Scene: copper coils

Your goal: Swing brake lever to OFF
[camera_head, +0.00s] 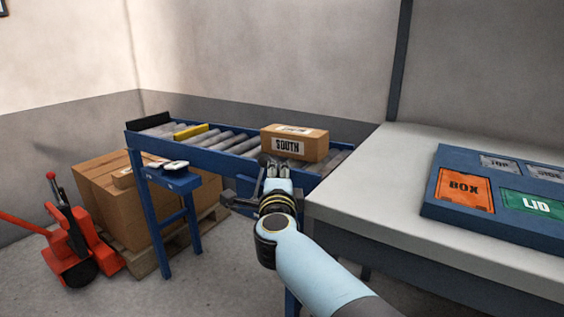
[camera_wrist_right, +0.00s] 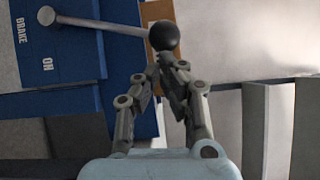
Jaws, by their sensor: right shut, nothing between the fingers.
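In the right wrist view the brake lever is a grey rod (camera_wrist_right: 105,24) with a black ball knob (camera_wrist_right: 164,35). The rod runs from a pivot at the upper left to the knob. The blue brake plate (camera_wrist_right: 62,55) carries the white words BRAKE and ON; no OFF label shows. My right gripper (camera_wrist_right: 167,65) is shut and empty, its fingertips just below the knob in that view; I cannot tell if they touch it. In the head view my right gripper (camera_head: 273,163) is in front of the roller conveyor, and I cannot make out the lever. My left gripper is not in view.
A carton marked SOUTH (camera_head: 295,143) sits on the roller conveyor (camera_head: 225,144), close behind my right gripper. A pale table (camera_head: 400,165) with a blue tray (camera_head: 432,205) stands to the right. A red pallet jack (camera_head: 75,245) and cartons (camera_head: 115,200) stand at left.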

